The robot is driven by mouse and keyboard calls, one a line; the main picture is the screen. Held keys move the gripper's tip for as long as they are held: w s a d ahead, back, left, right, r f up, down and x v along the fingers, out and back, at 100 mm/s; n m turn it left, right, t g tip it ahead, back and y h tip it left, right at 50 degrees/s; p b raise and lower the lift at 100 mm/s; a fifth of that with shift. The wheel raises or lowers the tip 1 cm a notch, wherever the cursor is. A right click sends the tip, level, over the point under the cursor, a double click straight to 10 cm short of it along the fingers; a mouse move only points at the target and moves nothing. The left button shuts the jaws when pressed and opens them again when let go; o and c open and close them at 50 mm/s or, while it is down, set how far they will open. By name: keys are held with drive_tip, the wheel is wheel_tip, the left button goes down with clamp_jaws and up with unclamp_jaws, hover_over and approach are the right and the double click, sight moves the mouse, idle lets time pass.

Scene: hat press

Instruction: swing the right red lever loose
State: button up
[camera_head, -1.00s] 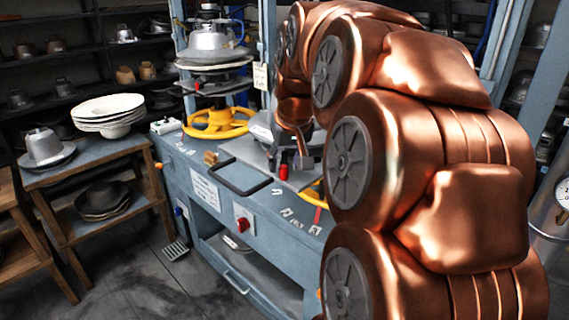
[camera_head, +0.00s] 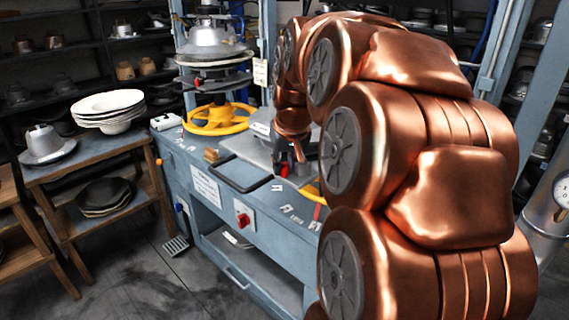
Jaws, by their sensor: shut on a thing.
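My gripper (camera_head: 291,160) is small in the picture, low over the right part of the blue press bench. Its dark fingers are shut on the right red lever (camera_head: 285,170), whose red end shows at the fingertips. The rest of the lever is hidden by the fingers and my copper arm. A grey metal plate (camera_head: 240,146) with a dark handle lies just left of the gripper. My arm covers most of the right press.
The left press carries a metal hat mould (camera_head: 212,43) above a yellow handwheel (camera_head: 219,119). A red switch (camera_head: 243,219) sits on the bench front. A side table (camera_head: 85,165) holds white hat forms (camera_head: 108,108). A silver cylinder (camera_head: 541,225) with a gauge stands at right.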

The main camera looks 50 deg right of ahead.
clamp_jaws()
drive_tip(key=shift+d+n+b, duration=0.2)
drive_tip(key=shift+n+b, duration=0.2)
drive_tip(key=shift+b, duration=0.15)
drive_tip(key=shift+s+d+f+n+y+b, duration=0.15)
drive_tip(key=shift+n+y+b, duration=0.15)
drive_tip(key=shift+n+b, duration=0.35)
drive_tip(key=shift+s+d+n+t+y+b, duration=0.15)
drive_tip(key=shift+d+n+t+y+b, duration=0.05)
drive_tip(key=shift+n+b, duration=0.35)
drive_tip(key=shift+s+d+n+t+y+b, duration=0.1)
drive_tip(key=shift+d+n+t+y+b, duration=0.1)
drive_tip(key=shift+n+b, duration=0.35)
drive_tip(key=shift+s+d+r+n+y+b, duration=0.1)
drive_tip(key=shift+d+n+y+b, duration=0.25)
drive_tip(key=shift+n, duration=0.8)
drive_tip(key=shift+s+d+r+n+y+b, duration=0.1)
drive_tip(key=shift+d+n+y, duration=0.35)
drive_tip(key=shift+n, duration=0.65)
drive_tip(key=shift+a, duration=0.15)
drive_tip(key=o, duration=0.7)
unclamp_jaws()
